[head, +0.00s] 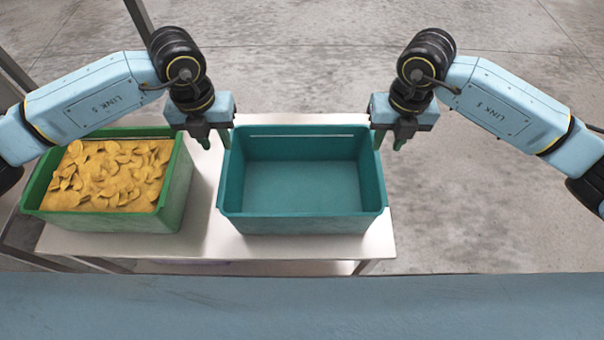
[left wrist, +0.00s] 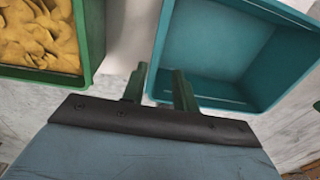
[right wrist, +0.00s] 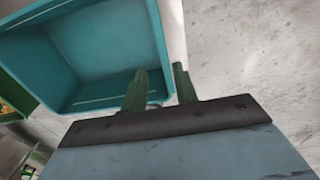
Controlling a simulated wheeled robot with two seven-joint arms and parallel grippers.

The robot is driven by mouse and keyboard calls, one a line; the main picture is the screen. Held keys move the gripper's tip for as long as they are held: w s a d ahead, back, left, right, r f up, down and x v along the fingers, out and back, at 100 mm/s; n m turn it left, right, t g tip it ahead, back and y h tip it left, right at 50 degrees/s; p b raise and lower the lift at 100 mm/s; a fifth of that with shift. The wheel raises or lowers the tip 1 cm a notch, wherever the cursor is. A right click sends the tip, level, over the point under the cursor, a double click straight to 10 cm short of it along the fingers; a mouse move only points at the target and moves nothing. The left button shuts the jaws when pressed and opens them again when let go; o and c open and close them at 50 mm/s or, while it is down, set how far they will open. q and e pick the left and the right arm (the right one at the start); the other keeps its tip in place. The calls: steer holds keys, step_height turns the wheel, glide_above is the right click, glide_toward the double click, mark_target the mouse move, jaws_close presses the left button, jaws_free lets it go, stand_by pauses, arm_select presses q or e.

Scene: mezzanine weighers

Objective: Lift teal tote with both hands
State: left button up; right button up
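The empty teal tote (head: 302,226) stands upright on a pale metal table, open side up. My left gripper (head: 216,141) is at its left wall, pointing down. In the left wrist view, the left fingers (left wrist: 159,84) are apart, one outside the tote and one over its inside, with the rim between them. My right gripper (head: 388,142) is at the right wall. In the right wrist view, the right fingers (right wrist: 160,84) are also apart on either side of the rim. I see no clear contact with the wall on either side.
A green tote (head: 176,200) full of yellow chip-like pieces (head: 108,176) stands left of the teal tote, with a narrow gap of table (head: 205,222) between. The floor right of the table is clear. A blue-grey surface crosses the bottom of the head view.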

mark_target(235, 182)
arm_select(q)
steer(key=shift+s, duration=0.15)
arm_select(e)
steer(key=shift+s, duration=0.15)
